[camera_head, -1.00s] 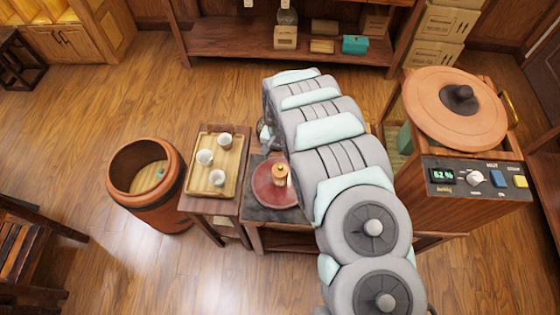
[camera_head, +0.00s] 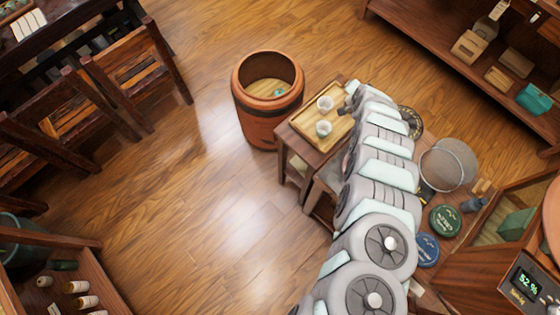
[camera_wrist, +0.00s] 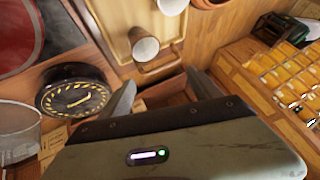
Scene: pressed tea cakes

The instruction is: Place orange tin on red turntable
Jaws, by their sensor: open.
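The red turntable (camera_wrist: 18,35) shows only in part at the upper left corner of the wrist view, on a dark slab. In the head view my arm covers the place where it stands. The orange tin is not visible in either current view. My gripper (camera_wrist: 160,93) is open and empty, its two fingers spread apart in the wrist view. It is to the right of the turntable there, near the wooden tray (camera_wrist: 117,45). In the head view its fingers cannot be made out.
Cups (camera_head: 324,103) stand on the wooden tray (camera_head: 300,121). A black round object with yellow marks (camera_wrist: 75,97) lies near the turntable. A mesh strainer (camera_head: 448,163), a green tin (camera_head: 445,219) and a blue tin (camera_head: 428,250) are right of my arm. A brown barrel (camera_head: 268,120) stands left.

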